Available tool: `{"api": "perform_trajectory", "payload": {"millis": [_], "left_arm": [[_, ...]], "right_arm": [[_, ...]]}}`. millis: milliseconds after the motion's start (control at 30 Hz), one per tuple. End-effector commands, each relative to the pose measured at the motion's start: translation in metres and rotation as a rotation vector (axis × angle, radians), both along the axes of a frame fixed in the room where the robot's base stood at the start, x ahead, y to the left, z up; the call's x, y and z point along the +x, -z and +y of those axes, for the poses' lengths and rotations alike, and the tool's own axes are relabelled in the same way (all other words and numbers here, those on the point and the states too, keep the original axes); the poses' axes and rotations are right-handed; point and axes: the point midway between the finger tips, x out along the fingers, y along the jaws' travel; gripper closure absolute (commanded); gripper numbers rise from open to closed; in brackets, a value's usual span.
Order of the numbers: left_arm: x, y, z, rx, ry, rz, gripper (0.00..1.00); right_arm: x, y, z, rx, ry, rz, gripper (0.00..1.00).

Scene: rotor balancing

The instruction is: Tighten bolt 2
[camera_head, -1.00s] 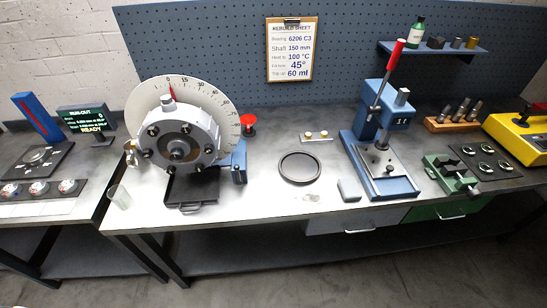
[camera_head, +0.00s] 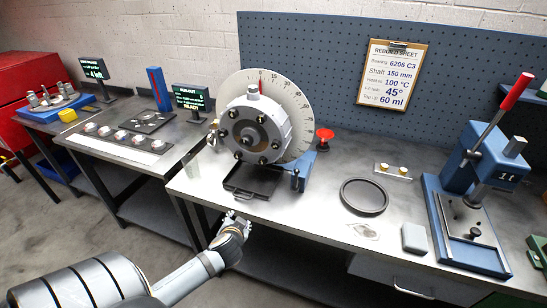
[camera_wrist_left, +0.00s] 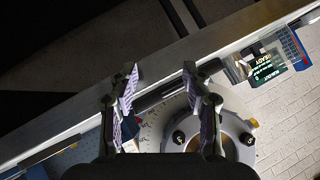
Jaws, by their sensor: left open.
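The grey rotor housing (camera_head: 242,139) stands on the bench in front of a white graduated dial (camera_head: 294,104), with several dark bolts around its face. I cannot tell which one is bolt 2. In the left wrist view, part of the housing (camera_wrist_left: 232,124) shows with a couple of its bolts, beyond the jaws. My left gripper (camera_head: 238,217) is below and in front of the bench edge, under the black tray, apart from the housing. In the left wrist view the left gripper's jaws (camera_wrist_left: 160,85) are spread with nothing between them. My right gripper is not in view.
A black tray (camera_head: 253,181) sticks out below the housing at the bench's front edge. A red knob (camera_head: 324,134) is right of the dial. A black ring (camera_head: 364,196) and a blue press (camera_head: 466,235) stand further right. A side bench with a readout (camera_head: 192,98) is at left.

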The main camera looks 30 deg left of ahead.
Motion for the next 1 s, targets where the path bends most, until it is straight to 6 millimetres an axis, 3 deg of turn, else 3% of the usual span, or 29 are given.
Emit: {"api": "perform_trajectory", "payload": {"millis": [33,100,200,300,400,567,733,1000], "left_arm": [[0.016,-0.040,0.000,0.049,0.029,-0.114,0.51],[0.039,-0.098,-0.004,0.103,0.088,-0.290,0.51],[0.059,-0.160,-0.024,0.137,0.202,-0.487,0.51],[0.066,-0.193,-0.043,0.140,0.282,-0.591,0.51],[0.068,-0.204,-0.051,0.136,0.312,-0.626,0.51],[0.073,-0.204,-0.049,0.133,0.309,-0.630,0.51],[0.098,-0.204,-0.042,0.129,0.303,-0.634,0.51],[0.151,-0.207,-0.030,0.129,0.305,-0.630,0.51]], "right_arm": [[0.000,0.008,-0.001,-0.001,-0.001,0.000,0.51],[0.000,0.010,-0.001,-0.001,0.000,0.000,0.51],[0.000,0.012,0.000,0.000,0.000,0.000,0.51],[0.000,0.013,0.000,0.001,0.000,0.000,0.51],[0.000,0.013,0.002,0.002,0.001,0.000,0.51],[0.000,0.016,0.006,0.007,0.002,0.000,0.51],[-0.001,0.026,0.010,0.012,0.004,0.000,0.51],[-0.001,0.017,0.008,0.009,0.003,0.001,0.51]]}}
